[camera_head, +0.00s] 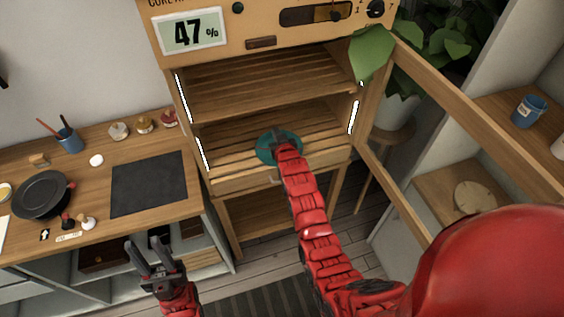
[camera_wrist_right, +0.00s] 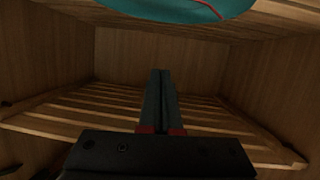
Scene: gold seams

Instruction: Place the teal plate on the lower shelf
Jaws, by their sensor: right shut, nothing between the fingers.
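The teal plate (camera_head: 264,156) appears to lie flat at the front middle of the slatted lower shelf (camera_head: 225,149) in the head view. My right gripper (camera_head: 277,135) is over the plate and hides part of it. In the right wrist view the fingers (camera_wrist_right: 161,75) are shut together with nothing between them. The teal plate (camera_wrist_right: 175,8) shows there at the top edge, apart from the fingertips, with a thin reddish line on it. My left gripper (camera_head: 146,246) is open and empty, low in front of the counter.
The upper shelf (camera_head: 260,85) is empty, above the lower one. The cabinet door (camera_head: 470,115) stands open at right. The counter (camera_head: 100,150) at left holds a black pan (camera_head: 42,195), a dark mat (camera_head: 150,184), a blue cup (camera_head: 70,140) and small items. A plant stands behind the door.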

